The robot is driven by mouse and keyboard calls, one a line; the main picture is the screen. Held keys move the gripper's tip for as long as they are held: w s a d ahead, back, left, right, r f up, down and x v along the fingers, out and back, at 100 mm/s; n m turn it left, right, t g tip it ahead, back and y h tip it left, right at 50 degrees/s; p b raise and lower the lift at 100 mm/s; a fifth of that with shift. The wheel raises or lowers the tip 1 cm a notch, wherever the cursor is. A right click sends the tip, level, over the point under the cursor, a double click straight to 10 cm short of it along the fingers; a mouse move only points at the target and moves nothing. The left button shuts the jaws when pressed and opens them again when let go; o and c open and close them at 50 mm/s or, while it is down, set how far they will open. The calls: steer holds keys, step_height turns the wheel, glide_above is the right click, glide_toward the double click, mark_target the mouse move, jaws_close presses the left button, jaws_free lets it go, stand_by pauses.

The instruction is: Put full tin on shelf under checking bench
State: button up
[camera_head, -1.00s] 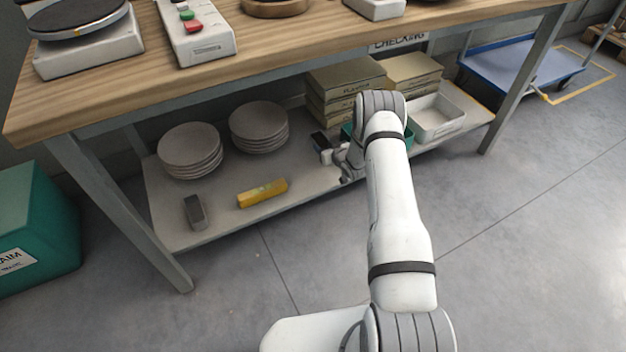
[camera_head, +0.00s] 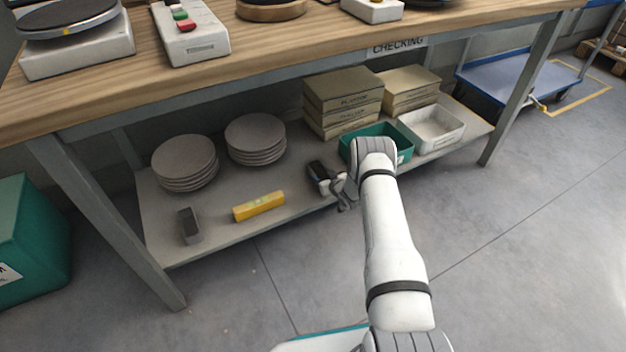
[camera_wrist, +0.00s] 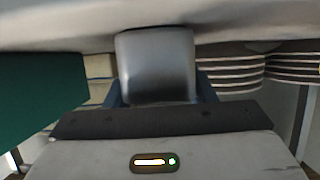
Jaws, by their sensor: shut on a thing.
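My gripper (camera_head: 333,187) reaches in over the front part of the lower shelf (camera_head: 222,200) under the checking bench (camera_head: 290,45). It is shut on a tin (camera_head: 317,170), which looks dark on top in the head view. In the wrist view the tin (camera_wrist: 155,65) is a smooth grey metal block between the fingers, against or very near the grey surface at the top of that picture. I cannot tell whether it touches the shelf. Its contents are not clear. A second grey tin (camera_head: 189,226) stands at the shelf's left front.
A yellow bar (camera_head: 259,206) lies left of my gripper. Two plate stacks (camera_head: 256,139) stand behind it. A green tray (camera_head: 398,143), white tray (camera_head: 432,128) and cartons (camera_head: 343,95) fill the right side. Bare shelf lies between plates and gripper. A bench leg (camera_head: 105,215) stands left.

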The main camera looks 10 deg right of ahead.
steer(key=o, duration=0.8)
steer(key=shift+f, duration=0.15)
steer(key=shift+c, duration=0.2)
steer(key=o, duration=0.5)
steer(key=shift+c, duration=0.2)
